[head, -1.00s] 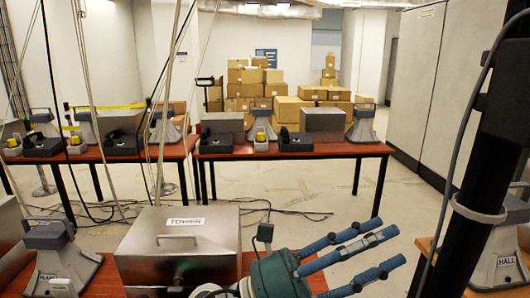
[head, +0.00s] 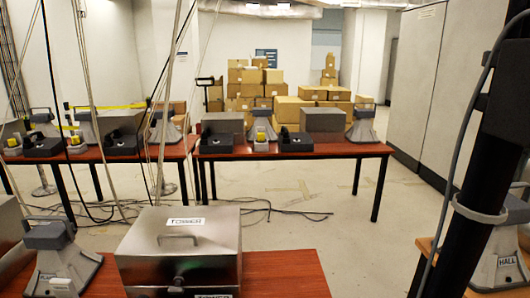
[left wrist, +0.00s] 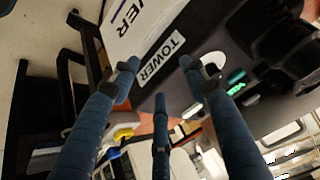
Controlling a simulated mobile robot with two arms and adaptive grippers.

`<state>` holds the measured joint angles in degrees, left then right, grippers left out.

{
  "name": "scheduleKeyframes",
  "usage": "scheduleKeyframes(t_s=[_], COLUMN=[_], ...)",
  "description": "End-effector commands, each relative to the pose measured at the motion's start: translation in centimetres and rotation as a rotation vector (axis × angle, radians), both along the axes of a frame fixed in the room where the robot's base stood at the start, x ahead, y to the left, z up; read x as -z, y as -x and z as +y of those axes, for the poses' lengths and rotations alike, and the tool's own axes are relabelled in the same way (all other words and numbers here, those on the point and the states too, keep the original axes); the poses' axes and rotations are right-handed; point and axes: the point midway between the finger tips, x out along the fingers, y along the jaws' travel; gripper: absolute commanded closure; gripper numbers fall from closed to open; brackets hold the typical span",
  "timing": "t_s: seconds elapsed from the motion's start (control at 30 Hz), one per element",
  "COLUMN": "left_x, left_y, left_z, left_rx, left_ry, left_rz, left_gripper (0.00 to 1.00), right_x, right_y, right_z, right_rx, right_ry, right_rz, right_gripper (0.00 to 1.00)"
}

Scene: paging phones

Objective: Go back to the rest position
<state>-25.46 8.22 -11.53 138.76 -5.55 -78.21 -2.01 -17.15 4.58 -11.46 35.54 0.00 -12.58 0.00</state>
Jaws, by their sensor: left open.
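My left gripper (left wrist: 158,80) shows in the left wrist view with its three blue fingers spread open and nothing between them. Beyond the fingers is a dark phone unit (left wrist: 255,105) with a white TOWER label and a small green light. I cannot tell how far the fingertips are from it. Neither gripper shows in the head view. A metal box (head: 180,255) labelled TOWER stands shut on the near red table (head: 285,275).
A grey horn speaker (head: 60,262) stands left of the box, and another (head: 500,255), labelled HALL, stands at the right. A far table (head: 290,150) holds phones, boxes and speakers. Cartons (head: 255,90) are stacked behind it. Cables (head: 265,212) lie on the floor between.

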Motion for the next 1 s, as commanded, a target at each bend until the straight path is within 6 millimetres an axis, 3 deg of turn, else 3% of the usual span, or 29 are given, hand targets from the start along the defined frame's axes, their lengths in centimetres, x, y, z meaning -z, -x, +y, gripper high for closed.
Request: scheduleKeyframes(t_s=[0.03, 0.3, 0.57, 0.77, 0.87, 1.0], left_x=[0.9, 3.8, 13.2, 22.4, 28.7, 37.8], left_y=[1.9, 10.6, 8.8, 9.0, 10.0, 12.9], left_z=[0.4, 1.5, 1.1, 1.0, 1.1, 1.5], left_rx=[-0.02, -0.102, -0.094, -0.089, -0.086, -0.081], left_ry=[0.012, 0.06, 0.053, 0.049, 0.044, 0.039], left_rz=[0.057, 0.316, 0.338, 0.37, 0.392, 0.424], left_gripper=[0.55, 0.55, 0.55, 0.55, 0.55, 0.55], right_x=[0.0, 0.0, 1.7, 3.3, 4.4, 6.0], right_y=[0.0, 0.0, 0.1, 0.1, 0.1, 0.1], right_z=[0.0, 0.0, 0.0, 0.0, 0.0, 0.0], right_rx=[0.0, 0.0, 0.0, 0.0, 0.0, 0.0], right_ry=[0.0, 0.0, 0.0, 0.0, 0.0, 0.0], right_rz=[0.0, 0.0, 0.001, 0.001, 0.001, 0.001], right_gripper=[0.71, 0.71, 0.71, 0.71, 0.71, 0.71])
